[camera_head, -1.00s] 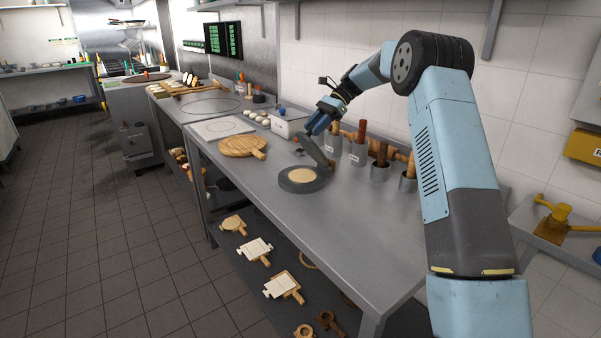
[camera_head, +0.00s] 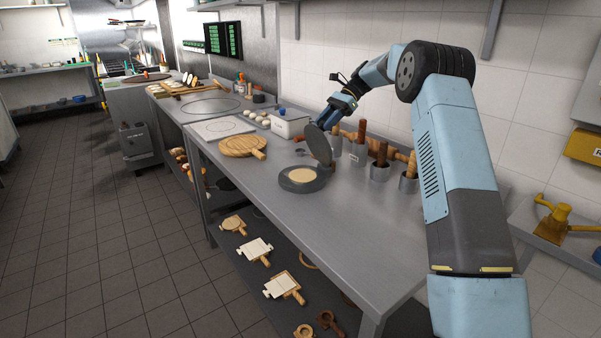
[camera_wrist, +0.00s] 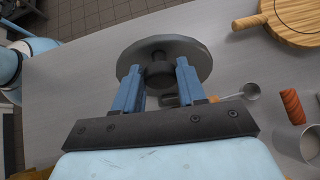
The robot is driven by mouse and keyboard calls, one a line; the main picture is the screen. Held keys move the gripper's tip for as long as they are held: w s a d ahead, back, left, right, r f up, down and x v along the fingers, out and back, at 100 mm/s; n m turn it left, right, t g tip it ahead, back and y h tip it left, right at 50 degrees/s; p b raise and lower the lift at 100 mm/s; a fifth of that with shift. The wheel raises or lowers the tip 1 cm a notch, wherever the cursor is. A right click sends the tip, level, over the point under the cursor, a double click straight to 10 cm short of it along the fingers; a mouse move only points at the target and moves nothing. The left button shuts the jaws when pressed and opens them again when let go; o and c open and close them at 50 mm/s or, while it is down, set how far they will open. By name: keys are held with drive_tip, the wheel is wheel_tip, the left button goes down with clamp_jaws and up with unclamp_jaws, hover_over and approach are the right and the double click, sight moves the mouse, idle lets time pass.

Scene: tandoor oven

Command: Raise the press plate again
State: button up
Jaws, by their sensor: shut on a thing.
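The press plate (camera_head: 318,146) is a dark round disc, tilted up near vertical at the back edge of the press base (camera_head: 301,187). A pale flat dough round (camera_head: 302,174) lies on the base, uncovered. My gripper (camera_head: 329,122) is at the upper part of the plate, on its back side. In the wrist view my gripper (camera_wrist: 157,78) has its two blue fingers on either side of the short dark knob on the plate (camera_wrist: 190,55), shut on it. The hinge is not clearly seen.
Metal cups (camera_head: 380,172) with wooden tools stand behind the press along the wall. A round wooden board (camera_head: 240,145) lies to the left, and a white box (camera_head: 290,124) stands behind. The steel counter (camera_head: 355,220) is clear in front and to the right.

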drive_tip(key=shift+d, duration=0.1)
drive_tip(key=shift+w+d, duration=0.3)
drive_tip(key=shift+d, duration=0.25)
drive_tip(key=shift+w+d, duration=0.3)
drive_tip(key=shift+d, duration=0.3)
drive_tip(key=shift+w+d+f, duration=0.15)
drive_tip(key=shift+w+d, duration=0.15)
drive_tip(key=shift+d, duration=0.2)
drive_tip(key=shift+w+d+f, duration=0.1)
drive_tip(key=shift+w+d, duration=0.15)
drive_tip(key=shift+d, duration=0.2)
drive_tip(key=shift+w+d+f, duration=0.15)
drive_tip(key=shift+w+d, duration=0.05)
drive_tip(key=shift+d, duration=0.2)
drive_tip(key=o, duration=0.3)
drive_tip(key=shift+w+d, duration=0.15)
drive_tip(key=shift+d, duration=0.1)
drive_tip(key=o, duration=0.5)
